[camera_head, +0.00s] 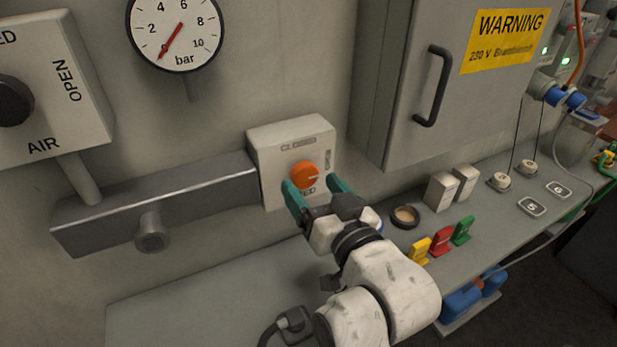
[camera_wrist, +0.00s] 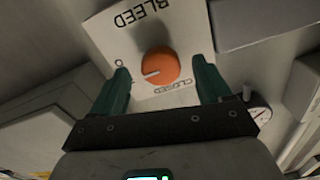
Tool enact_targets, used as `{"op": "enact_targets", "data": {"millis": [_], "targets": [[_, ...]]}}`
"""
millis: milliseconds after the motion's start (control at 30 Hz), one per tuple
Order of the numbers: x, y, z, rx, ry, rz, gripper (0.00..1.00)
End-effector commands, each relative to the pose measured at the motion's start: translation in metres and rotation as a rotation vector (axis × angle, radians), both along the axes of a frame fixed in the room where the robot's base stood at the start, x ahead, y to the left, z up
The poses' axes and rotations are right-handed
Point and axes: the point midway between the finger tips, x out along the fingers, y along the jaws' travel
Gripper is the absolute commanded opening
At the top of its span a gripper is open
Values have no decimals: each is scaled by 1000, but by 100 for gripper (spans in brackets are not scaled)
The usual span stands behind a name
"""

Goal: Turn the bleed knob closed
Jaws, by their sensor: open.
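The orange round bleed knob (camera_head: 305,174) sits on a pale square plate (camera_head: 262,150) on the wall. In the wrist view the knob (camera_wrist: 160,66) carries a white mark that points left, towards a label mostly hidden by a finger. The plate reads BLEED, and CLOSED is on another side of the knob. In the head view the mark points right. My gripper (camera_head: 313,187) is open, with its green fingers on either side of the knob. In the wrist view the gripper (camera_wrist: 160,72) shows gaps between the fingers and the knob.
A grey pipe block (camera_head: 160,205) joins the plate on the left. A bar gauge (camera_head: 176,30) and an AIR valve box (camera_head: 85,95) are above. A cabinet (camera_head: 390,90) with a handle is at right. The shelf (camera_head: 200,300) holds coloured tags (camera_head: 442,240) and white blocks (camera_head: 452,187).

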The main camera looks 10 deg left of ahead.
Motion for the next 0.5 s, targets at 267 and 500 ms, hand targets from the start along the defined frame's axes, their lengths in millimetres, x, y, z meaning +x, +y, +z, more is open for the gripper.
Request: {"op": "enact_targets", "data": {"millis": [267, 500], "targets": [[19, 13, 0, 0, 0, 0, 78], [20, 14, -1, -1, 0, 0, 78]]}}
